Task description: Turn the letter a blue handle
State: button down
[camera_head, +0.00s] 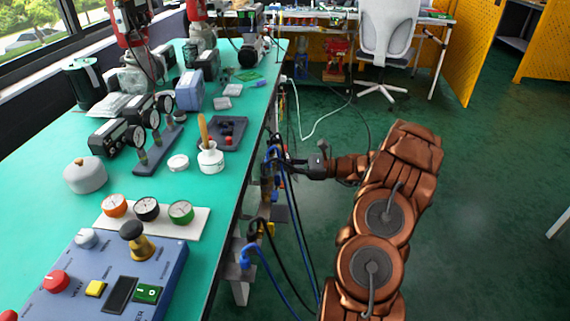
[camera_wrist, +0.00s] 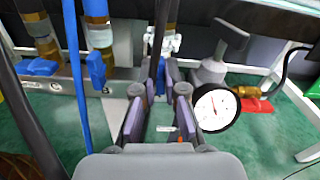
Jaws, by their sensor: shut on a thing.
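My gripper (camera_wrist: 160,108) is shut on a blue handle (camera_wrist: 161,76), which shows as a narrow blue strip between the fingers in the wrist view. Two more blue handles show to the left, one in the middle (camera_wrist: 96,70) and one at the far left (camera_wrist: 38,67), on brass valves along a grey rail (camera_wrist: 70,88). In the head view my gripper (camera_head: 284,164) is at the bench's right side, and the held handle is mostly hidden.
A pressure gauge (camera_wrist: 217,107) stands close right of my fingers. A blue hose (camera_wrist: 75,70) and a thick black hose (camera_wrist: 35,125) hang in front of the rail at left. The green bench (camera_head: 225,190) carries gauges and a control panel (camera_head: 95,275).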

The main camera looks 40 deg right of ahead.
jog(key=shift+n+b, duration=0.35)
jog(key=shift+n, duration=0.35)
jog(key=c, duration=1.2)
grip_release()
jog(key=shift+c, duration=0.2)
jog(key=shift+s+d, duration=0.1)
jog(key=v, duration=1.1)
jog(key=shift+s+d, duration=0.25)
jog(key=shift+d, duration=0.05)
jog(key=shift+a, duration=0.1)
